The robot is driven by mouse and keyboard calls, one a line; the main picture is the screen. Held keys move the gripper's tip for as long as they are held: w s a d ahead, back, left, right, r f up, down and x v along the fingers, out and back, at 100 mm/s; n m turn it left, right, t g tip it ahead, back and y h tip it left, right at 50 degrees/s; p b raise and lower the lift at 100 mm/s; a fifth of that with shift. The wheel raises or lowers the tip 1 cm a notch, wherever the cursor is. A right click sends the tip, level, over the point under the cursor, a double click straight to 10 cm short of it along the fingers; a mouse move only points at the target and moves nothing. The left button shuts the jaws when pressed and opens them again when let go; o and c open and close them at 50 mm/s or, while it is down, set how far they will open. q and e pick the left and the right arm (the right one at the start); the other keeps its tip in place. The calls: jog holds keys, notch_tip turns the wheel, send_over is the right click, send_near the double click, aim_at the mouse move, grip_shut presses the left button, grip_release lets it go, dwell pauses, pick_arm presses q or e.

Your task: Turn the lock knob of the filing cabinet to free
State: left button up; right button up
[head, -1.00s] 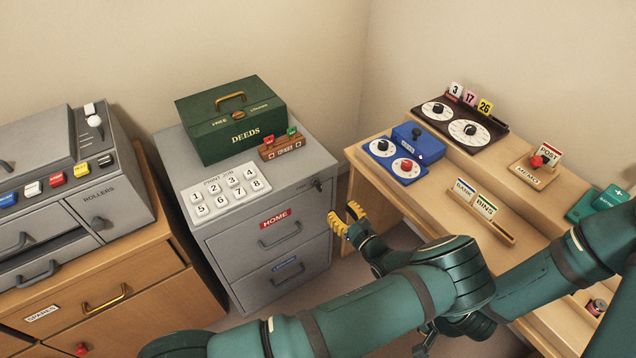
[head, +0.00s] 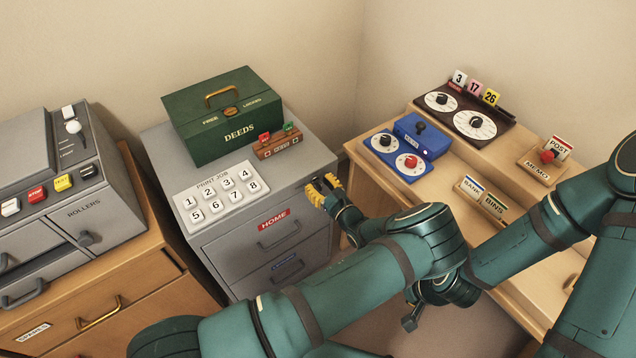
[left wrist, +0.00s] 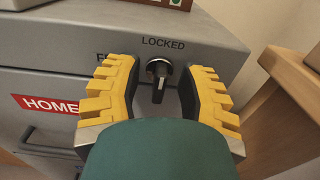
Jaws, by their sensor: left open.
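The grey filing cabinet (head: 215,245) stands at centre left in the head view. Its lock knob (left wrist: 158,88) is dark with a silver collar, at the upper right of the front. The bar of the knob stands about upright, below the word LOCKED (left wrist: 163,43). A second label, starting with F, is mostly hidden by a finger. My left gripper (head: 324,187) is open at that corner. In the left wrist view its yellow fingers (left wrist: 160,72) stand on both sides of the knob, with gaps visible. My right gripper (head: 411,318) shows small and dark below the left arm.
On the cabinet top are a green DEEDS box (head: 225,120), a PRINT JOB key panel (head: 219,196) and a small wooden counter (head: 277,143). The wooden desk (head: 365,155) with dials stands close on the right. A grey machine on a wooden cabinet is at left.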

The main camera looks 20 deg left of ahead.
pick_arm(q)
grip_shut()
jog(key=shift+n, duration=0.4)
jog(key=n, duration=0.3)
jog(key=shift+n+p, duration=0.3)
jog(key=n, duration=0.4)
jog(key=shift+s+a+n, duration=0.1)
jog(key=shift+n, duration=0.2)
jog(key=n+p, duration=0.1)
jog(key=n, duration=0.3)
jog(key=shift+n, duration=0.3)
jog(key=shift+f+n+p, duration=0.1)
jog(key=shift+n+p, duration=0.2)
jog(key=shift+n, duration=1.9)
